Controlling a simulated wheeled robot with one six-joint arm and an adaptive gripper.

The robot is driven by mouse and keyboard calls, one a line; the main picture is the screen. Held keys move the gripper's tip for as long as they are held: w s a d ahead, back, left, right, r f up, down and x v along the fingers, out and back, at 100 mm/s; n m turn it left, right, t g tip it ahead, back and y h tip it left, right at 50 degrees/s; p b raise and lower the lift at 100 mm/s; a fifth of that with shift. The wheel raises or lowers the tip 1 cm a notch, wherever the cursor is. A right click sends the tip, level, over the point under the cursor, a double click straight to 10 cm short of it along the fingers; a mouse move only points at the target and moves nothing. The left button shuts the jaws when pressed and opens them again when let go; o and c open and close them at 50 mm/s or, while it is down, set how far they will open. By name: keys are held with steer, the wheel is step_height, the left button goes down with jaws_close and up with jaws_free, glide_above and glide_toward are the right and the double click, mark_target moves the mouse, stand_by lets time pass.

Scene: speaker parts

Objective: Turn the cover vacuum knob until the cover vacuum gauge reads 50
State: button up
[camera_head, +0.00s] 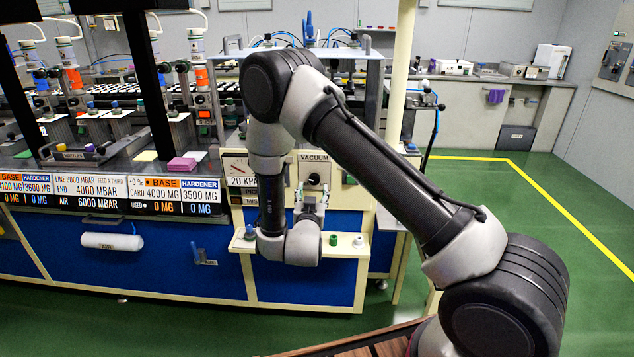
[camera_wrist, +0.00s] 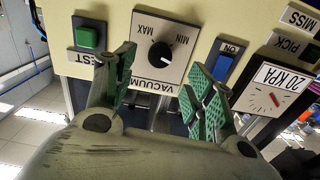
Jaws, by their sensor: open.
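The vacuum knob (camera_wrist: 160,56) is round and black with a white pointer. It sits on a pale plate marked VACUUM, MIN and MAX, upside down in the wrist view. In the head view the knob (camera_head: 314,179) is on the cream panel. The gauge (camera_wrist: 274,98) has a white face, a red needle and the label 20 KPA; the head view shows the gauge (camera_head: 237,168) left of the knob. My gripper (camera_wrist: 160,82) is open, its green-padded fingers in front of the knob plate, one towards each side. No contact with the knob shows. In the head view my gripper (camera_head: 312,198) is below the knob.
A green button (camera_wrist: 87,38) and a blue ON switch (camera_wrist: 224,63) flank the knob plate. A cream ledge (camera_head: 345,252) with small green and white pieces runs below the panel. Open green floor (camera_head: 500,210) lies to the right.

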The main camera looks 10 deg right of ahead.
mark_target(314, 180)
steer(key=x, duration=0.7)
steer(key=shift+w+r, duration=0.15)
steer(key=shift+w, duration=0.25)
steer(key=shift+d, duration=0.1)
steer(key=c, duration=1)
